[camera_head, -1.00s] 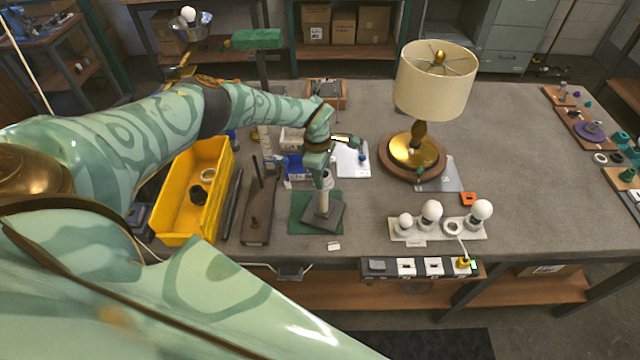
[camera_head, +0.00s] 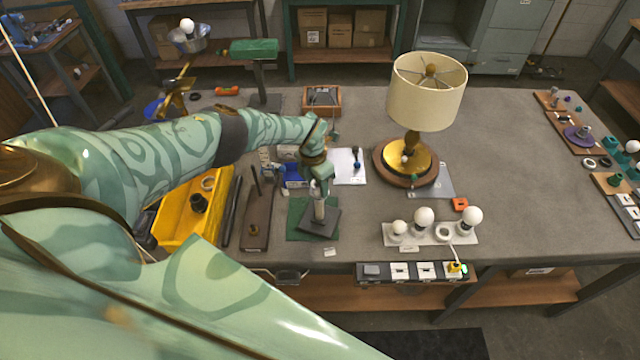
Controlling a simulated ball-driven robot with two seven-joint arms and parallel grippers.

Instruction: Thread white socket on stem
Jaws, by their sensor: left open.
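The stem (camera_head: 319,211) stands upright on a dark square base on a green mat (camera_head: 297,231). The white socket (camera_head: 316,190) appears at the top of the stem, partly hidden by my left gripper. I cannot tell how far it is threaded. My left gripper (camera_head: 319,186) is open and points down at the socket, with its fingers around or just beside it. The fingers are small here, so contact is unclear. My right gripper is not in view.
A yellow bin (camera_head: 172,232) and a brown board with pegs (camera_head: 256,228) lie left of the mat. A lamp with a cream shade (camera_head: 428,92) stands to the right. A bulb tray (camera_head: 430,238) and a switch strip (camera_head: 385,271) are near the front edge. The right-centre table is clear.

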